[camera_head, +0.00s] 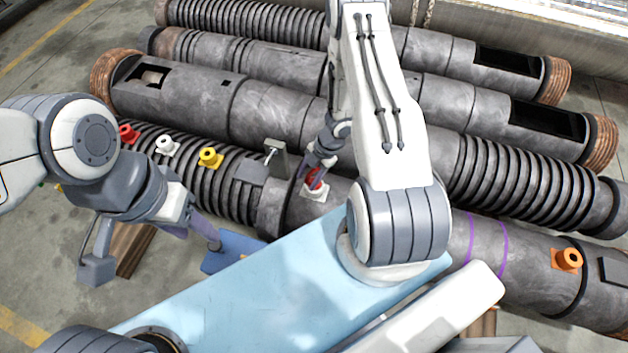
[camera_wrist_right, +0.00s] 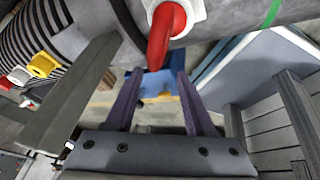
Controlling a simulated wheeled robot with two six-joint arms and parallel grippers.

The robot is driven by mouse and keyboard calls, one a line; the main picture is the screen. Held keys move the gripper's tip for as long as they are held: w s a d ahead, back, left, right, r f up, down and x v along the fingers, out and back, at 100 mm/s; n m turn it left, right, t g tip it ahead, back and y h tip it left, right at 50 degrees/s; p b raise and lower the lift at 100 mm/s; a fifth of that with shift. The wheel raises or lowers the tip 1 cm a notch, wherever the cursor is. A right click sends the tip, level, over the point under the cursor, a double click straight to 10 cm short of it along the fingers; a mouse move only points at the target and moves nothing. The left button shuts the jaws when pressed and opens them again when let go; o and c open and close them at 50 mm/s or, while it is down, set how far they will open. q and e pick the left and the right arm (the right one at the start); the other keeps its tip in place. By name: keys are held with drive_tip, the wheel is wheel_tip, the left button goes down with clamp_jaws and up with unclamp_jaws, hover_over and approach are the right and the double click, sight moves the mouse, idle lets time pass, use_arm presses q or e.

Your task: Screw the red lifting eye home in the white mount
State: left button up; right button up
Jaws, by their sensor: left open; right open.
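The red lifting eye (camera_head: 315,179) stands in the white mount (camera_head: 317,194) on the near barrel, close to its collar. In the right wrist view the eye (camera_wrist_right: 166,38) shows large, with the white mount (camera_wrist_right: 192,12) around its base. How deep it is threaded cannot be told. My right gripper (camera_wrist_right: 153,74) is open, its two purple fingers on either side of the eye's tip and just short of it, holding nothing. In the head view this gripper (camera_head: 315,168) partly hides the eye. My left gripper (camera_head: 200,236) is open and empty near a blue block, left of the barrel.
Red (camera_head: 128,134), white (camera_head: 166,145) and yellow (camera_head: 210,157) fittings sit on the ribbed barrel to the left. A grey bracket (camera_head: 262,168) rises left of the mount. An orange fitting (camera_head: 567,259) sits at right. The blue block (camera_head: 233,250) lies in front.

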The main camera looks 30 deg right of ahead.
drive_tip(key=shift+f+b, duration=1.75)
drive_tip(key=shift+f, duration=1.05)
